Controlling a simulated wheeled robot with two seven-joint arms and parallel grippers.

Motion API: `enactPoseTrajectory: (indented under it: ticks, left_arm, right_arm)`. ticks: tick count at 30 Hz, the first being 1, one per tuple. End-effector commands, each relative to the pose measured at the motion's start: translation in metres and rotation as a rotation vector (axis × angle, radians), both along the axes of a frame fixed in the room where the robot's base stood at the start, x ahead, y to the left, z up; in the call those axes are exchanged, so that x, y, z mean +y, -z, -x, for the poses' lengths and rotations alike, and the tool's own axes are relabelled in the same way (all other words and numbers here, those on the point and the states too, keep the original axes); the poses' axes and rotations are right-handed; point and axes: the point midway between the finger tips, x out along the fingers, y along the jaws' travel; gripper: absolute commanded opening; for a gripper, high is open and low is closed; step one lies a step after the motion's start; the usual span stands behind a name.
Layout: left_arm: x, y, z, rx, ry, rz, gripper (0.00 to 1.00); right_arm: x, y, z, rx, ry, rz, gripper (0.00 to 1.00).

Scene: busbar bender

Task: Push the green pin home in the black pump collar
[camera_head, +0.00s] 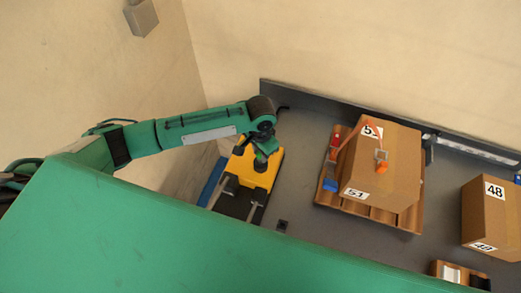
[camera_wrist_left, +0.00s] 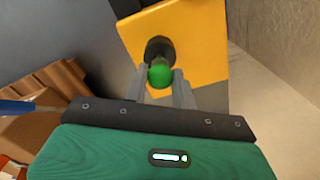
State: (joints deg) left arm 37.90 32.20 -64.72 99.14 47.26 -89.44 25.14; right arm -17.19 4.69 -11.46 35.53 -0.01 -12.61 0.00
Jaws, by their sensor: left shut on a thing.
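The yellow pump body (camera_head: 265,175) stands on the grey bench in the head view, below the end of my left arm. In the left wrist view, its yellow face (camera_wrist_left: 200,40) carries the round black collar (camera_wrist_left: 159,47). The green pin's rounded head (camera_wrist_left: 161,75) is at the collar's near edge, between the two grey fingers of my left gripper (camera_wrist_left: 160,80). The gripper is shut on the pin. The pin's shaft is hidden, so I cannot tell how deep it sits. My right gripper is in neither view.
A cardboard box marked 51 (camera_head: 395,165) sits on a wooden pallet (camera_head: 412,220) right of the pump. A box marked 48 (camera_head: 482,222) stands farther right. A dark wall strip (camera_head: 315,97) runs behind the bench. Bare bench lies between pump and pallet.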

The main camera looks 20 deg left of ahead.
Motion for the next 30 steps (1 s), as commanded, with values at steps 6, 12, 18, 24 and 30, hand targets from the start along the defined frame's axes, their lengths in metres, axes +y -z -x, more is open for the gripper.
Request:
enactPoseTrajectory:
  ticks: [6, 12, 18, 24, 30]
  left_arm:
    - [0.000, 0.006, 0.000, 0.001, 0.000, 0.001, 0.00]
    - [0.000, 0.011, 0.000, 0.001, 0.000, 0.000, 0.00]
    - [0.000, 0.016, 0.000, 0.001, -0.001, 0.000, 0.00]
    - [0.000, 0.020, 0.000, 0.001, -0.001, 0.000, 0.00]
    - [0.000, 0.020, 0.000, 0.001, -0.001, -0.001, 0.52]
  right_arm:
    - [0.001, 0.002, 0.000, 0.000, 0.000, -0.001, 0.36]
    - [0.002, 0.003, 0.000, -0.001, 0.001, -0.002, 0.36]
    - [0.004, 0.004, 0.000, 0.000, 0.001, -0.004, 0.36]
    - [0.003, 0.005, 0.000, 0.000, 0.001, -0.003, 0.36]
    - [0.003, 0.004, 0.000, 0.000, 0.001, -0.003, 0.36]
